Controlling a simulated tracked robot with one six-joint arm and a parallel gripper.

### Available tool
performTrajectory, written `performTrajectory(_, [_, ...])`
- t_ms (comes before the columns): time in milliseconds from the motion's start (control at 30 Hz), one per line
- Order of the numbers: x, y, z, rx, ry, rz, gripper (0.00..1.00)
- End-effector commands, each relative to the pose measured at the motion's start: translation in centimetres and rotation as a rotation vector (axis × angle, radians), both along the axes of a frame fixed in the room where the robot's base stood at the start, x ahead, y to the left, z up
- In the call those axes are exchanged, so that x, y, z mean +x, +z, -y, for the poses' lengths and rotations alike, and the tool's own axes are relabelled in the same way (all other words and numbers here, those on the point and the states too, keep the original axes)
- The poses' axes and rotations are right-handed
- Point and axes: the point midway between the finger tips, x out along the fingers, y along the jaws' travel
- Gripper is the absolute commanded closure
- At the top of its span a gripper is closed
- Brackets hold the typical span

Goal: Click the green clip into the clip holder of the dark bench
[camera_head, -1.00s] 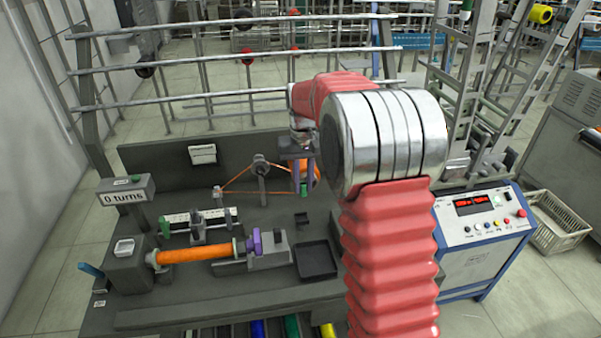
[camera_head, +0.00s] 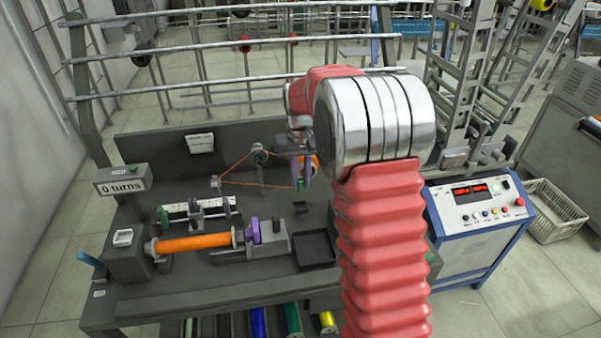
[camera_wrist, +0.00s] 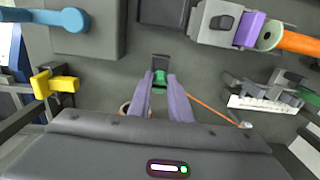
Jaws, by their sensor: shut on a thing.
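My gripper (camera_head: 301,182), with purple fingers, is shut on the small green clip (camera_head: 300,185). In the wrist view the clip (camera_wrist: 160,78) sits between the fingertips. The clip holder (camera_head: 301,208) is a small dark block on the dark bench (camera_head: 185,302). In the head view the clip is above the holder with a visible gap. In the wrist view the holder (camera_wrist: 160,61) shows just beyond the clip; the height between them is hard to tell there. My fingers hide part of the clip.
A black tray (camera_head: 315,249) lies in front of the holder. An orange bobbin (camera_head: 195,243) with a purple knob (camera_head: 253,230) is mounted to the left. An orange thread (camera_head: 237,163) runs close by my gripper. A control box (camera_head: 480,219) stands right.

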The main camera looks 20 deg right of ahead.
Motion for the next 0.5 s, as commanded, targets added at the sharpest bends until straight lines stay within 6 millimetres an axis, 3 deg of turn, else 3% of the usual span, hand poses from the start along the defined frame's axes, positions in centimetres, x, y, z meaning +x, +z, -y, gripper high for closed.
performTrajectory(333, [-0.1,-3.5,0.1,0.000,-0.001,-0.002,1.00])
performTrajectory(500, [0.0,-3.5,0.1,0.000,-0.001,0.000,1.00])
